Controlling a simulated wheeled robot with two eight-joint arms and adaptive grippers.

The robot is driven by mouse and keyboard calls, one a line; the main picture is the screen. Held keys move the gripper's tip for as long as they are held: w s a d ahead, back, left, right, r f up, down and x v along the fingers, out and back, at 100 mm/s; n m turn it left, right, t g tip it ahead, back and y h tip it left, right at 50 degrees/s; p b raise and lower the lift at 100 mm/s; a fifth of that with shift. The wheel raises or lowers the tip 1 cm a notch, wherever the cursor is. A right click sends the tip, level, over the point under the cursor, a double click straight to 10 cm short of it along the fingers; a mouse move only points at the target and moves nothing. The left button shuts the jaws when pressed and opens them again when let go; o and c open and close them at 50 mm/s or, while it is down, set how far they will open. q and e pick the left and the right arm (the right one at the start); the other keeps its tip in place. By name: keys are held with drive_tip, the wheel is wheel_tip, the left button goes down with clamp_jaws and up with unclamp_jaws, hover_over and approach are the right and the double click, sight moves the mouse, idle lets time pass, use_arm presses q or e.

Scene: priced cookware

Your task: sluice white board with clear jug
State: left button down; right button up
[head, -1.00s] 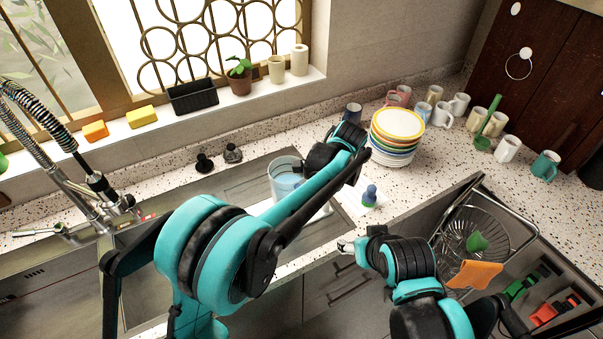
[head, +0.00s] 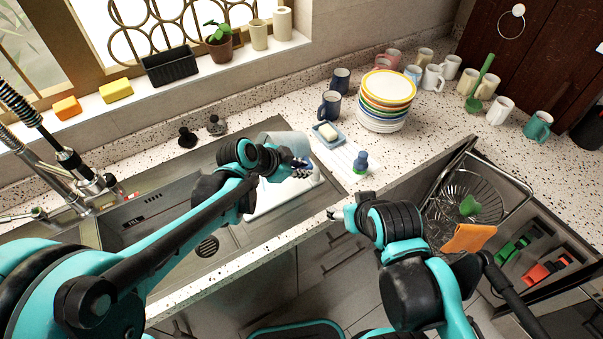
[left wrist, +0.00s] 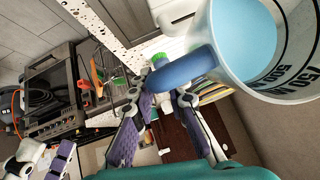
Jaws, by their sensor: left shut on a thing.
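My left gripper (head: 300,168) is shut on the blue handle (left wrist: 182,70) of the clear jug (head: 283,143). The left wrist view shows the jug (left wrist: 298,75) with dark volume marks and pale blue water inside. In the head view the jug is above the sink, partly hidden by my left wrist, and looks tilted. The white board (head: 271,203) lies in the sink below the jug and gripper, partly covered by my arm. I see no clear stream of water. My right gripper (head: 337,213) is empty near the counter's front edge; its finger gap is unclear.
A ridged white tray (head: 341,158), a soap dish (head: 328,140) and a blue-green brush (head: 361,165) sit right of the sink. Stacked plates (head: 387,100) and several mugs stand behind. The faucet (head: 72,160) is at left; a wire basket (head: 460,200) is at right.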

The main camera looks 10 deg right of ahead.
use_arm(q)
drive_tip(key=a+t+h+b, duration=0.1)
drive_tip(key=h+b, duration=0.1)
drive_tip(key=b, duration=0.1)
drive_tip(key=s+a+t+h+b, duration=0.1)
drive_tip(key=h+b, duration=0.1)
drive_tip(key=b, duration=0.2)
drive_tip(key=a+f+t+h+b, duration=0.1)
drive_tip(key=h+b, duration=0.2)
drive_tip(key=b, duration=0.1)
drive_tip(key=shift+s+f+n, duration=0.1)
drive_tip(key=shift+s+n, duration=0.05)
drive_tip(key=shift+n, duration=0.15)
idle(2.8)
